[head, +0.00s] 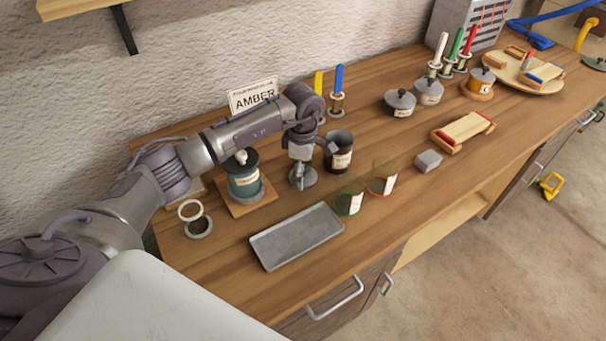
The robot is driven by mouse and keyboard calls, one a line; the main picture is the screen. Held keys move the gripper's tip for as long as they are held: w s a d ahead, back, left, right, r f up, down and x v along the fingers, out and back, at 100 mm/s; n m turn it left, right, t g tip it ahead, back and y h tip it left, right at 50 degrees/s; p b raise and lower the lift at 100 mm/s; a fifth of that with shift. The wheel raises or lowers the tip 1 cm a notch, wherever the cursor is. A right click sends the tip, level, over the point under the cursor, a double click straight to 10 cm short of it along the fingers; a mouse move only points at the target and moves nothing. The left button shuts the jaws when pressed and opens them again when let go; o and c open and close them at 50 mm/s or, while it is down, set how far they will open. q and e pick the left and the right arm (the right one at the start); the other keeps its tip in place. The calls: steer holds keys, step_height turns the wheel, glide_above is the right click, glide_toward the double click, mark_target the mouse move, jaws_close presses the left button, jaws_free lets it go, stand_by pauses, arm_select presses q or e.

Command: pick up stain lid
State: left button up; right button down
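My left gripper (301,166) points straight down over a small grey round lid (304,182). Its fingertips are at the lid's knob, and the fingers hide most of the knob. I cannot tell whether they are closed on it. The lid looks flat, at or close to the wooden worktop. An open dark can (340,158) with a pale label stands just right of the gripper, with no lid on it. My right gripper is not in view.
A grey tray (297,237) lies in front. Green (349,196) and orange (383,177) glasses stand to its right. A lidded green pot (244,182) on a board is left. An AMBER sign (253,97) and upright brushes (338,90) stand behind. Lidded pots (399,103) are farther right.

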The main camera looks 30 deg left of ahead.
arm_select(q)
steer(key=c, duration=0.8)
steer(key=shift+s, duration=0.25)
steer(key=c, duration=0.3)
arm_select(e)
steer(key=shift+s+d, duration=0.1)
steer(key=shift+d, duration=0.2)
